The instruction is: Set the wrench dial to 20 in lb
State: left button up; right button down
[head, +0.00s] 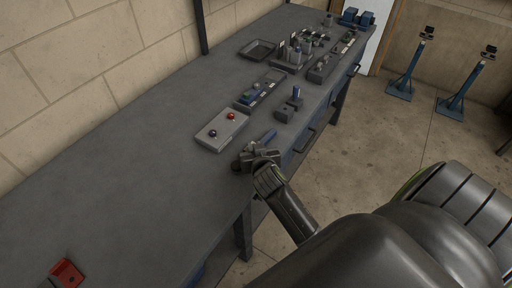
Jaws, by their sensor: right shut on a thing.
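My right gripper (251,160) is at the front edge of the grey workbench, beside the box with a red and a dark knob. The gripper covers much of this tool. The wrench's dial and its numbers are too small or hidden to read. My left gripper is not in view.
The grey workbench (130,150) runs along a block wall. A red block (67,272) lies at the lower left.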

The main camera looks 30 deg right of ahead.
jog(key=shift+w+a+m+g+h+b, duration=0.1)
jog(key=shift+a+m+g+h+b, duration=0.1)
jog(key=shift+m+g+h+b, duration=0.95)
jog(key=shift+m+t+h+b, duration=0.25)
jog(key=shift+m+h+b, duration=0.2)
jog(key=shift+h, duration=0.1)
jog(key=c, duration=1.7)
grip_release()
